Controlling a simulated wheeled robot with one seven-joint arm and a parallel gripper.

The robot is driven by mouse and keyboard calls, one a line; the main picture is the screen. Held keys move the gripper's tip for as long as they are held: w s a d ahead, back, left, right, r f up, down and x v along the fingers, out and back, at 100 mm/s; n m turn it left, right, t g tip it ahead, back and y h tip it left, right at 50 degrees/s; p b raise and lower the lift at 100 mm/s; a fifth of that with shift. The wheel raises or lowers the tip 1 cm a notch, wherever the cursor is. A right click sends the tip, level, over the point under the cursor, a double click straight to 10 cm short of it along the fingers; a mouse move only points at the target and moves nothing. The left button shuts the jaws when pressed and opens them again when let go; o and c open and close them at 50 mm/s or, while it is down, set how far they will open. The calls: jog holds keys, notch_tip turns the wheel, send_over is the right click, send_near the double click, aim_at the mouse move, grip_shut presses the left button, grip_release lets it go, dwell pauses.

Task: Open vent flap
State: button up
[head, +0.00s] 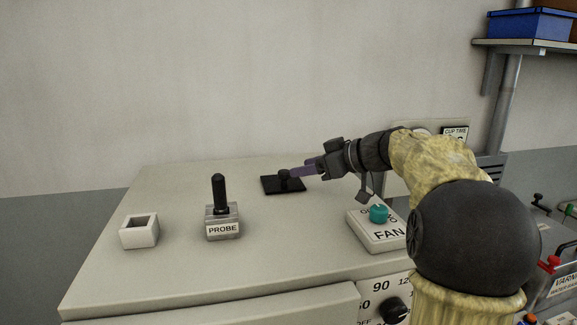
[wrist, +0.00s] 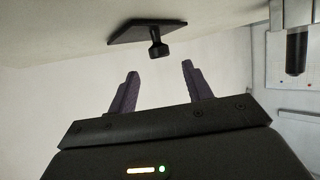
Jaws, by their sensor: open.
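The vent flap appears to be the flat black plate (head: 270,186) lying on the counter top toward the back, with a short black knob (head: 284,175) standing on it. In the wrist view the plate (wrist: 128,31) and its knob (wrist: 158,48) show just beyond the fingers. My gripper (head: 298,172) reaches in from the right, and its purple fingers are beside the knob in the head view. In the wrist view my gripper (wrist: 158,72) is open, with the knob ahead of the gap between the fingertips and nothing held.
On the counter (head: 160,275) stand a white open box (head: 140,237), a PROBE holder (head: 222,229) with an upright black handle (head: 219,192), and a FAN box (head: 376,235) with a teal knob (head: 379,213) below my arm. The counter between the plate and the PROBE holder is clear.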

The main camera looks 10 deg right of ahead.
aim_at(284, 171)
jog(key=p+x, duration=0.1)
jog(key=x, duration=0.3)
jog(key=shift+w+a, duration=0.1)
jog(key=shift+w, duration=0.1)
jog(key=shift+w+a+f, duration=0.35)
jog(key=shift+a+f, duration=0.05)
jog(key=shift+a, duration=0.05)
jog(key=shift+r, duration=0.1)
grip_shut()
